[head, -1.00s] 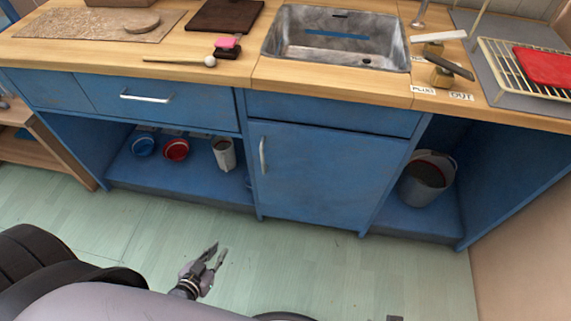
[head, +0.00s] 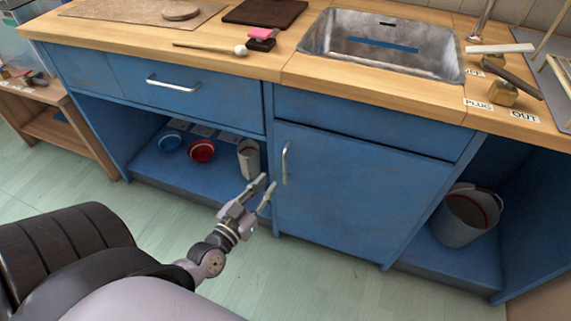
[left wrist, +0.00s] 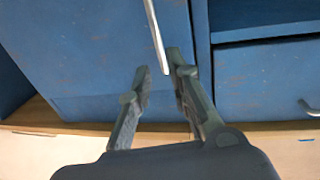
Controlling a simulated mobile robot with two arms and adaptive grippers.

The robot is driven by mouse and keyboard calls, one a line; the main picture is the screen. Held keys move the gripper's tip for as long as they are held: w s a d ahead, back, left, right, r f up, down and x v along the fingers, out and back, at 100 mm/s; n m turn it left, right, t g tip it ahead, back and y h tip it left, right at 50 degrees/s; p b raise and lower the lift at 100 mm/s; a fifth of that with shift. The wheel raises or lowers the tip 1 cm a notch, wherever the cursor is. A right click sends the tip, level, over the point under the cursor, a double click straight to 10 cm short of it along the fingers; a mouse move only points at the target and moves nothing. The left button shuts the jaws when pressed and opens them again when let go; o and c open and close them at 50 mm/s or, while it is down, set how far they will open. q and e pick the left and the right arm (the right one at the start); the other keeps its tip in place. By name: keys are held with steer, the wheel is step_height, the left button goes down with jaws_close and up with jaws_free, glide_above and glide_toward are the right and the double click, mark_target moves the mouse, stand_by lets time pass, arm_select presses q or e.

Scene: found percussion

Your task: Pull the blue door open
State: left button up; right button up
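The blue door (head: 350,195) is shut in the cabinet front below the sink. Its upright metal handle (head: 285,164) is near the door's left edge. My left gripper (head: 266,183) is open, just left of the handle, with its fingers pointing up toward it. In the left wrist view, which looks upside down, the handle (left wrist: 156,35) ends between the two open fingertips (left wrist: 157,62) in the picture. I cannot tell whether they touch it. My right gripper is not in view.
An open shelf left of the door holds a blue bowl (head: 169,141), a red bowl (head: 202,151) and a cup (head: 249,159). A bucket (head: 467,215) stands in the bay at right. A drawer handle (head: 172,84) sticks out at upper left. The floor before the door is clear.

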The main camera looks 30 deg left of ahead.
mark_target(284, 165)
arm_select(q)
steer(key=w, duration=1)
steer(key=shift+a+b, duration=0.15)
steer(key=shift+b, duration=0.25)
jaws_close()
